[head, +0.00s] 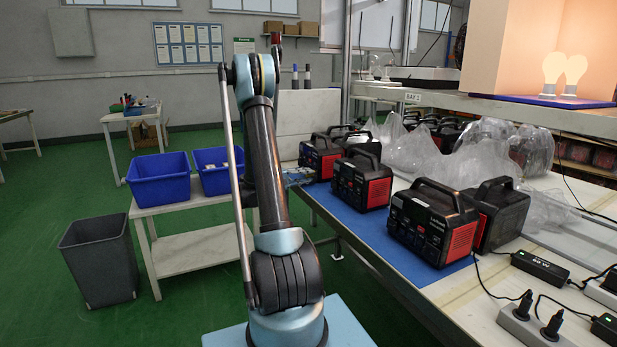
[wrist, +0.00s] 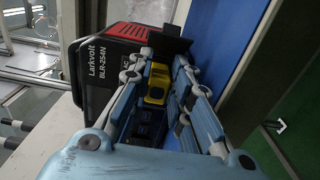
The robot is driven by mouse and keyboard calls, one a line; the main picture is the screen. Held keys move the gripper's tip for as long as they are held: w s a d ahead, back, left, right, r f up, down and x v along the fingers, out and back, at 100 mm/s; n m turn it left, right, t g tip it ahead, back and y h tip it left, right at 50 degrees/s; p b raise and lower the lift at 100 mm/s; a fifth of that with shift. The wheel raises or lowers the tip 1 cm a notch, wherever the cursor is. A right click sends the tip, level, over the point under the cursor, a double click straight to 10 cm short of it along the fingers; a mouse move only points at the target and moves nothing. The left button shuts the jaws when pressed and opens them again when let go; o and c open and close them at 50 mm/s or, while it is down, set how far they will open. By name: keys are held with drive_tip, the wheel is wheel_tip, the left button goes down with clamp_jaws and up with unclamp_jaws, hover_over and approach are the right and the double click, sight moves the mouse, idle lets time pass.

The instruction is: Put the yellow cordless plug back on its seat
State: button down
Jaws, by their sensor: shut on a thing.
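In the wrist view, my gripper (wrist: 160,68) is shut on the yellow cordless plug (wrist: 157,86), which sits between its two fingers. The gripper is close over the face of a black and red power station (wrist: 104,62) marked Larkvolt BLR-254N. Dark socket shapes (wrist: 150,127) show on that face beside the plug. The fingers hide part of the panel, and I cannot tell whether the plug touches a seat. In the head view, the gripper and plug cannot be made out behind my arm.
In the head view, several power stations (head: 432,222) stand on a blue mat (head: 408,247) on the right-hand bench. Clear plastic bags (head: 408,150), chargers (head: 540,265) and cables crowd behind and beside them. Blue bins (head: 160,178) and a grey bin (head: 98,258) stand left.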

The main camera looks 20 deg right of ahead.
drive_tip(key=shift+a, duration=0.1)
drive_tip(key=shift+s+a, duration=0.1)
drive_tip(key=shift+a, duration=1.75)
drive_tip(key=w+a+n+t+y, duration=0.35)
drive_tip(key=w+t, duration=0.25)
drive_tip(key=w, duration=0.2)
drive_tip(key=w+a+n+t+y, duration=0.2)
drive_tip(key=w+a+n+t, duration=0.3)
drive_tip(key=w, duration=0.3)
drive_tip(key=w+a+n+t+y, duration=0.3)
drive_tip(key=a+y, duration=0.3)
drive_tip(key=a, duration=0.2)
drive_tip(key=w+a+r+n+t+y, duration=0.1)
drive_tip(key=w+a+n+t+y, duration=0.2)
drive_tip(key=a+n+y, duration=0.3)
drive_tip(key=w+a, duration=0.1)
drive_tip(key=a, duration=0.1)
drive_tip(key=shift+w+a, duration=0.15)
drive_tip(key=shift+a, duration=0.25)
